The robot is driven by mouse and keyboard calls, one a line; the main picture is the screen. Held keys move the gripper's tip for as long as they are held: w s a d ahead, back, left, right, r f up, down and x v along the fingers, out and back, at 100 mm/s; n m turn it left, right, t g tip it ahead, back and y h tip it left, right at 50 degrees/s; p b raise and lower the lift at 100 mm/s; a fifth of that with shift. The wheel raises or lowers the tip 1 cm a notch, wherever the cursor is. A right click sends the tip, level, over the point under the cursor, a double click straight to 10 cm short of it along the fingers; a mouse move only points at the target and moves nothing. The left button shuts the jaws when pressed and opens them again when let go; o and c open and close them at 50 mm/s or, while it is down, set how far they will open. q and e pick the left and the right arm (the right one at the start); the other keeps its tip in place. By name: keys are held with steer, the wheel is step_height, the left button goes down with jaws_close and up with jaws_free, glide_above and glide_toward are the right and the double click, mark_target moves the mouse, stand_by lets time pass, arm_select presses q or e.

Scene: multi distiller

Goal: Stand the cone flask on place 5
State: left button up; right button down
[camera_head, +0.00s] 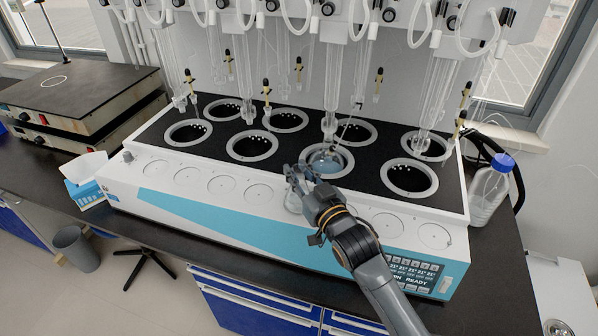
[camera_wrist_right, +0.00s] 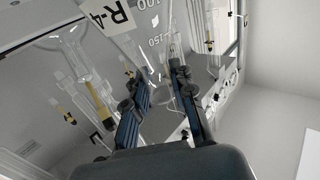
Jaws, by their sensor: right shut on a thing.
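The clear glass cone flask (camera_head: 293,203) is at the front white ledge of the distiller, near the middle of its row of round places. It appears upright, with its base over or on the ledge; I cannot tell whether it touches. The place beneath it is hidden. My left gripper is not in view.
Round places such as one left of the flask (camera_head: 259,193) and one to the right (camera_head: 388,224) are empty. Behind are heater wells (camera_head: 252,146), one with a round flask (camera_head: 327,160), and hanging glass tubes. A blue-capped bottle (camera_head: 489,190) stands at the right.

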steer(key=c, duration=1.6)
jaws_free()
steer(key=shift+f, duration=0.15)
steer(key=o, duration=0.5)
steer(key=shift+r+b+v, duration=0.1)
steer(key=shift+b+v, duration=0.4)
steer(key=shift+v, duration=2.55)
steer(key=shift+r+b+v, duration=0.15)
steer(key=shift+b+v, duration=0.3)
steer(key=shift+v, duration=2.55)
